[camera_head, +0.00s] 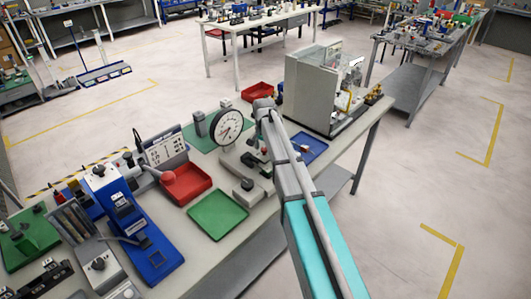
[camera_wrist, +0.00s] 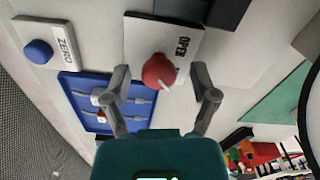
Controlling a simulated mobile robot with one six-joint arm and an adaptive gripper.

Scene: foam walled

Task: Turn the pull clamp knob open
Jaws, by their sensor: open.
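A red round knob (camera_wrist: 158,70) with a white pointer line sits on a pale plate (camera_wrist: 185,46) marked "OPEN" in the wrist view. The pointer line points down and to the right in that picture, away from the word. My gripper (camera_wrist: 160,76) is open, with one finger on each side of the knob. I see gaps between the fingers and the knob, but I cannot tell how far above it they are. In the head view my arm covers much of this spot.
A blue knob (camera_wrist: 38,52) marked "ZERO" and a blue tray (camera_wrist: 74,85) with small parts lie left of the red knob. In the head view a dial gauge (camera_head: 228,126), a green tray (camera_head: 217,214) and a grey machine (camera_head: 306,88) stand close to my arm.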

